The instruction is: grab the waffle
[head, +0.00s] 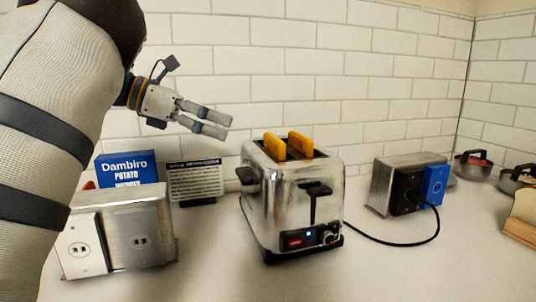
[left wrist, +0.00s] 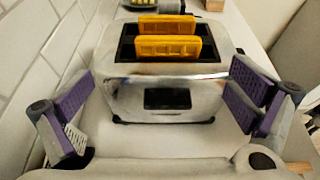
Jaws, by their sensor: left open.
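Two yellow waffles stand upright in the slots of a chrome toaster (head: 270,205), their tops sticking out. One waffle (head: 274,146) is at the left and the other waffle (head: 300,144) at the right. In the left wrist view the nearer waffle (left wrist: 168,47) and the farther waffle (left wrist: 167,24) show in the toaster (left wrist: 165,95). My left gripper (head: 226,126) is open and empty, above and to the left of the toaster in the head view. Its purple-padded fingers (left wrist: 160,112) are spread wide in the left wrist view, short of the waffles. My right gripper is not in view.
A metal outlet box (head: 140,230) and a blue Dambiro box (head: 128,168) stand left of the toaster. A small black sign (head: 195,182) stands behind. Another outlet box (head: 385,185) takes a black cord at the right. Lidded pots (head: 472,168) are at far right. A tiled wall closes the back.

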